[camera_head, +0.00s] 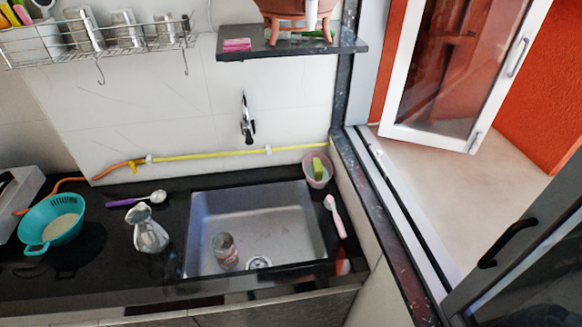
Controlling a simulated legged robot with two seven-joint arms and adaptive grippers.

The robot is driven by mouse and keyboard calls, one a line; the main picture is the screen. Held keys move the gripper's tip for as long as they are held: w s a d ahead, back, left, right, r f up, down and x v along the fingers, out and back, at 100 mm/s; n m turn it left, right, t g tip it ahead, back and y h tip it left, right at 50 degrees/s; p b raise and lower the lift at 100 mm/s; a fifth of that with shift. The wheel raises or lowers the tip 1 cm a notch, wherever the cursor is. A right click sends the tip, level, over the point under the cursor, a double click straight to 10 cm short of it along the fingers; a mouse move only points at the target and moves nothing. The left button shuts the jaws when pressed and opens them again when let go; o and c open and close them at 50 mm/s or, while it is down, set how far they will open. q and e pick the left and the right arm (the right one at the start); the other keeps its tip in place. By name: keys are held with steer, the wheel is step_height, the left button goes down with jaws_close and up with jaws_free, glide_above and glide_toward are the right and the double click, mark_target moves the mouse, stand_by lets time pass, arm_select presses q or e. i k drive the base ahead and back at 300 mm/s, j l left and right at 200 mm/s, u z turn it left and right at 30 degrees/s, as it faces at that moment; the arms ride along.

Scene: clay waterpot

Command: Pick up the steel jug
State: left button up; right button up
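A shiny silver vessel that looks like the steel jug (149,234) stands on the black counter (95,275), left of the sink. It has a narrow neck and a wider, reflective body. Neither of my grippers is in view, and nothing is touching the jug.
A sink (285,235) holds a small tumbler (225,251). A teal colander (62,238) and a purple-handled ladle (133,199) lie to the jug's left and behind it. A tap (247,120), a shelf (290,47) and a wire rack (100,40) are on the wall. An open window is right.

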mark_target(150, 238)
steer(key=j+u, duration=0.1)
steer(key=u, duration=0.35)
steer(key=i+j+u, duration=0.1)
steer(key=u, duration=0.4)
steer(key=i+u, duration=0.1)
steer(key=u, duration=0.35)
steer(key=i+j+u, duration=0.1)
steer(key=u, duration=0.4)
